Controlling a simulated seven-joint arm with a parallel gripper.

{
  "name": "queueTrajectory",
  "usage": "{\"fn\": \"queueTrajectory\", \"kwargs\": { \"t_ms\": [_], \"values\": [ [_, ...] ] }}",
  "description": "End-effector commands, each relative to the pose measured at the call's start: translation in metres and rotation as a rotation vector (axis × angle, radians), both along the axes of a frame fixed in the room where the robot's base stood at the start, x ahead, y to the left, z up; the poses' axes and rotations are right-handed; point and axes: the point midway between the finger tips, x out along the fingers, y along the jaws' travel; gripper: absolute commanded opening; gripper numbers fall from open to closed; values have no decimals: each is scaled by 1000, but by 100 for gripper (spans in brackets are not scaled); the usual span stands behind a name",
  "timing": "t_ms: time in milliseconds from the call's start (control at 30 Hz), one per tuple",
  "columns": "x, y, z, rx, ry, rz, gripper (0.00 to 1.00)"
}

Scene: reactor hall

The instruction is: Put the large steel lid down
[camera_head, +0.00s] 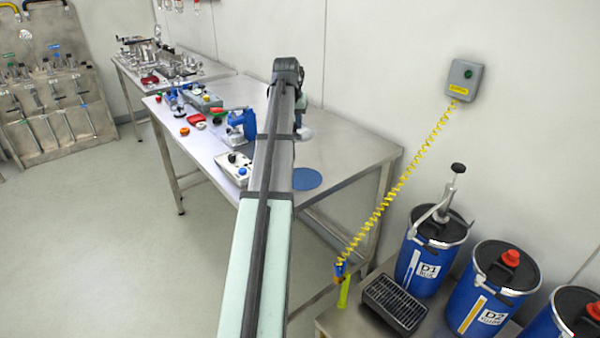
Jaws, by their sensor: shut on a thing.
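My arm reaches away over the steel bench and bends down at its far end. My gripper (300,120) is at that end, pointing down and mostly hidden behind my own arm. It is shut on what looks like the large steel lid (306,133), a pale grey disc of which only the right edge shows. The lid is low over the bench top (345,148); I cannot tell whether it touches it. A blue round mat (307,179) lies on the bench nearer to me, partly covered by my arm.
A blue clamp-like device (240,125), a control box (234,168) and small red parts crowd the bench's left side. Its right side is clear. Blue drums (425,262), a black grate (395,303) and a coiled yellow cable (400,185) are at the right.

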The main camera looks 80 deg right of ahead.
Motion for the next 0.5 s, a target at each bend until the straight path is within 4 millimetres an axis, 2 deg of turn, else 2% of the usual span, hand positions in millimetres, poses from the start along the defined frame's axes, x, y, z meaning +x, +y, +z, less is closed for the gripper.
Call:
{"fn": "queueTrajectory", "kwargs": {
  "t_ms": [33,233,300,500],
  "values": [
    [-10,21,-10,1,6,-22,0],
    [-29,64,-27,-2,19,-136,0],
    [-32,71,-30,-6,15,-192,0],
    [-34,69,-30,-14,-9,-286,0]
  ]
}}
